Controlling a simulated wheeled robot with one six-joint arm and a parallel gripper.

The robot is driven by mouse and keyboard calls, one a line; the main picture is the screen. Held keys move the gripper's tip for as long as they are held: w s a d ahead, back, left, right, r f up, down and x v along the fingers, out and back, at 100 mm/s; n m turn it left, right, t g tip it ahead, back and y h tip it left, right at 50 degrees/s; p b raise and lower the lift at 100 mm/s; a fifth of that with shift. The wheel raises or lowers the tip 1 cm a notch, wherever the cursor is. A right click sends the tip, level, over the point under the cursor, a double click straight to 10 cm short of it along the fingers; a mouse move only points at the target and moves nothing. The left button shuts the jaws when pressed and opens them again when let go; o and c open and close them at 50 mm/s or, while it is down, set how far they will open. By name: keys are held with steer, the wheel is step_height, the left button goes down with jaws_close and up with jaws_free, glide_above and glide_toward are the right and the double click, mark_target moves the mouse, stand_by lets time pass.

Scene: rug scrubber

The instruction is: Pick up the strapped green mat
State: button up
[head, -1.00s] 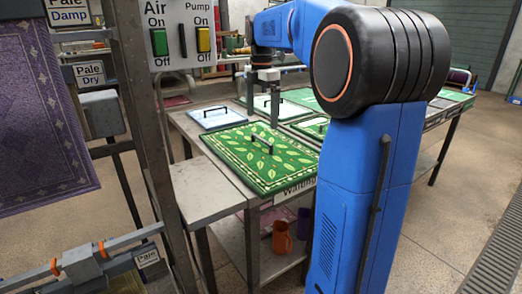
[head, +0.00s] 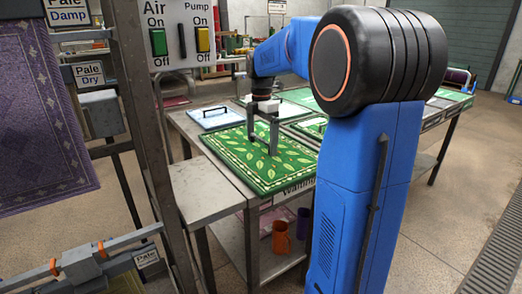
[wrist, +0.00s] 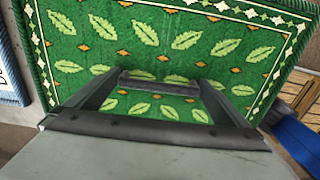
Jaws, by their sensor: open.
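The strapped green mat (head: 235,160), with light leaves and a patterned border, lies flat on the near end of the table. Its dark strap handle stands up at the middle and shows in the wrist view (wrist: 160,85) as a bar between the fingers. My gripper (head: 262,143) is open and points down over the middle of the mat, with its fingers around or close beside the handle. In the wrist view the open fingers (wrist: 163,92) reach down to either side of the bar. Contact with the handle or mat cannot be told.
A pale blue mat (head: 215,118) with a handle lies behind it, with more green mats (head: 300,98) further along the table. A grey side table (head: 205,190) stands to the left. An orange mug (head: 281,236) and a purple mug (head: 303,224) sit on the lower shelf.

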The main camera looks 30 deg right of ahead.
steer(key=c, duration=1.1)
steer(key=shift+r, duration=0.15)
